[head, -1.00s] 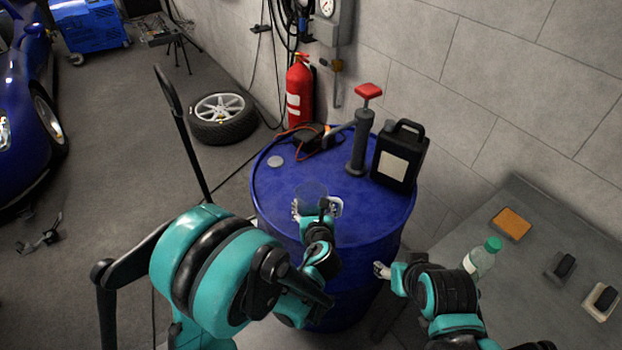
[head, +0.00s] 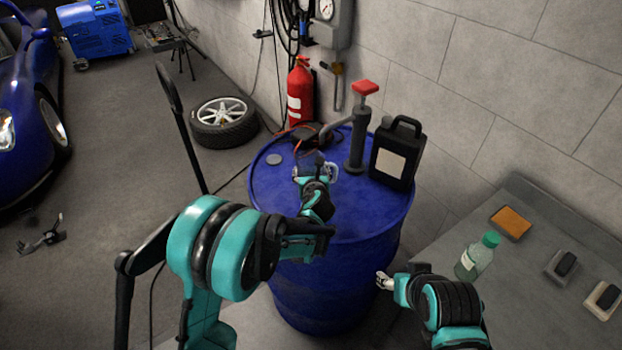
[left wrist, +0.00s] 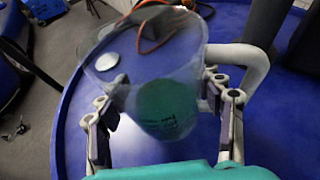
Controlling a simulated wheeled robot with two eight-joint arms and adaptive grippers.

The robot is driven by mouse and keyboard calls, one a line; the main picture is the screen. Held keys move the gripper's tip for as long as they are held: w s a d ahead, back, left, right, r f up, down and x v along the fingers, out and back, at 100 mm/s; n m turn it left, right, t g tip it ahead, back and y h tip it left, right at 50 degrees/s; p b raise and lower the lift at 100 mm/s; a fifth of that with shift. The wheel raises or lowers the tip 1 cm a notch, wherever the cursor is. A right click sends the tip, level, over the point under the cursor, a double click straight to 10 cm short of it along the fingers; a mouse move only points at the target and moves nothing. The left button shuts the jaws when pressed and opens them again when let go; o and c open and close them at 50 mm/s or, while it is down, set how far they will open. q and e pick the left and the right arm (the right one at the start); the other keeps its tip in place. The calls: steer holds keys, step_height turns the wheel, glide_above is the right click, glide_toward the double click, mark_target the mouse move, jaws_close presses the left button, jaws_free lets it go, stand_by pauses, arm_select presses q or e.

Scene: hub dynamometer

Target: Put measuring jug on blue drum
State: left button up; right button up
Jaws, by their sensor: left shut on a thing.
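The measuring jug (left wrist: 165,75) is clear, with a handle on its right and a dark green patch with markings low down. In the wrist view it stands between the fingers of my left gripper (left wrist: 165,112), which is shut on it. In the head view the left gripper (head: 316,170) is over the top of the blue drum (head: 275,205), and the jug is mostly hidden or too faint to make out. I cannot tell whether the jug touches the drum top. My right gripper (head: 385,281) is empty, right of the drum near the grey table; its opening is unclear.
On the drum's back stand a grey hand pump (head: 358,140) with a red handle and a black canister (head: 397,152). A pale disc (head: 274,160) and orange cable (head: 303,138) lie at back left. A green-capped bottle (head: 474,260) stands on the grey table (head: 440,265).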

arm_select(q)
step_height(320, 180, down, 3)
steer(key=shift+d+r+b, duration=0.1)
steer(key=shift+r+b, duration=0.1)
steer(key=shift+b, duration=0.25)
steer(key=shift+s, duration=0.1)
steer(key=shift+f, duration=0.2)
steer(key=o, duration=1.2)
steer(key=shift+o, duration=0.2)
